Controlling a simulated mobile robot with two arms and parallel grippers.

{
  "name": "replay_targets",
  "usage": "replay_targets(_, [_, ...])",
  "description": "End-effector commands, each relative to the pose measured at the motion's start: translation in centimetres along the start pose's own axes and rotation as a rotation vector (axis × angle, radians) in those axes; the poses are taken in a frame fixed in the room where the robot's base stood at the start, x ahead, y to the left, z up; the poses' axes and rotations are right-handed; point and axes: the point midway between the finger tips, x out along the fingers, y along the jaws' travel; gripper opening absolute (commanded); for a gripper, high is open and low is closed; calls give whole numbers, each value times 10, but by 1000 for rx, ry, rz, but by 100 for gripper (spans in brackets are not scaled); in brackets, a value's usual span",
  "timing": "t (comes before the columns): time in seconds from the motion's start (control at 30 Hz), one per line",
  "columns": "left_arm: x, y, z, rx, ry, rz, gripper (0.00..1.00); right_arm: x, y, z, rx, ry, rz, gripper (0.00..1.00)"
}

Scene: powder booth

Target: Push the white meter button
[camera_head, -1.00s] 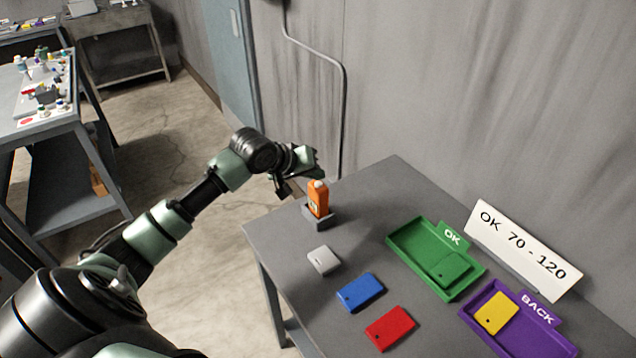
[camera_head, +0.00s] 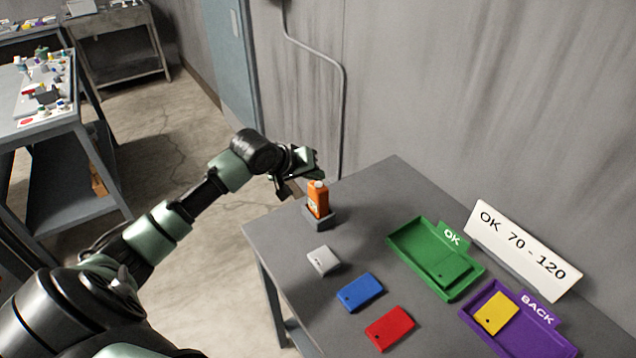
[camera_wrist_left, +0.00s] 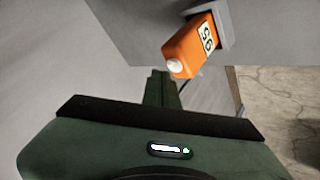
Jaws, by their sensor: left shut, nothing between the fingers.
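The orange meter (camera_head: 317,202) stands upright in a grey holder (camera_head: 320,221) near the far left edge of the grey table. Its white button (camera_head: 319,184) is on top. In the left wrist view the meter (camera_wrist_left: 190,48) appears tilted, with a white label bearing dark digits I cannot read surely. The white button (camera_wrist_left: 175,66) faces the camera there. My left gripper (camera_head: 314,172) is shut and empty, just above and beside the meter's top. Its fingertips (camera_wrist_left: 160,76) show close to the button, seemingly apart from it. My right gripper is not in view.
On the table lie grey (camera_head: 323,260), blue (camera_head: 360,292) and red (camera_head: 390,328) plates. A green OK tray (camera_head: 406,252) holds a green plate; a purple BACK tray (camera_head: 522,342) holds a yellow plate. A sign (camera_head: 522,250) reads "OK 70 - 120". The wall is close behind.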

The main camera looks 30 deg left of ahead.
Motion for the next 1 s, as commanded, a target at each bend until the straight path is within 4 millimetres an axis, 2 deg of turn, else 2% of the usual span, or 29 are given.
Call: replay_targets(1.0, [6, -5, 5, 0, -1, -1, 0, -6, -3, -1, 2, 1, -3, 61])
